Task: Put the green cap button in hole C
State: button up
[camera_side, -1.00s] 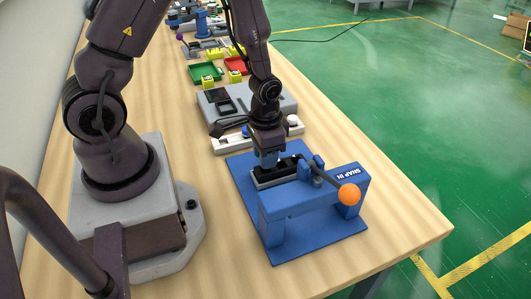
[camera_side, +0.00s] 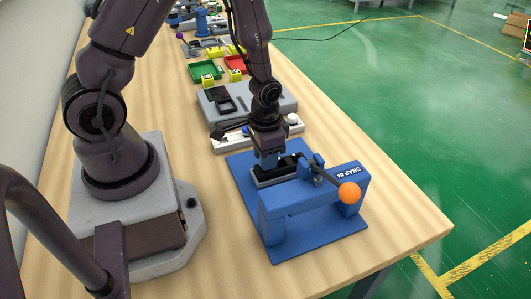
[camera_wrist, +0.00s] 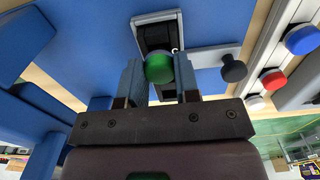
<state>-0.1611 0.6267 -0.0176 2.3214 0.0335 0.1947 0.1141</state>
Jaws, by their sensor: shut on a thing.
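My gripper (camera_wrist: 160,80) is shut on the green cap button (camera_wrist: 159,68), which sits between its two fingertips in the wrist view. A black panel in a grey frame (camera_wrist: 158,20) lies behind the cap, and the cap and fingers cover part of it. In the side view my gripper (camera_side: 269,161) points down over this black and grey panel (camera_side: 290,169) on the blue fixture. The cap cannot be made out there. No hole letters can be read, and whether the cap touches the panel cannot be told.
The blue "SNAP IN" fixture (camera_side: 300,203) has a lever with an orange ball (camera_side: 349,194) close by at right. A dark knob (camera_wrist: 233,68) and red (camera_wrist: 272,78), blue (camera_wrist: 302,38) and white (camera_wrist: 254,102) caps show in the wrist view. Green (camera_side: 205,71) and red (camera_side: 236,65) trays stand farther back.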

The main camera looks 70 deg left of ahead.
jog(key=shift+f, duration=0.35)
dwell(0.3)
jog(key=o, duration=1.4)
jog(key=shift+o, duration=0.2)
jog(key=shift+r, duration=0.1)
jog(key=shift+r, duration=3.4)
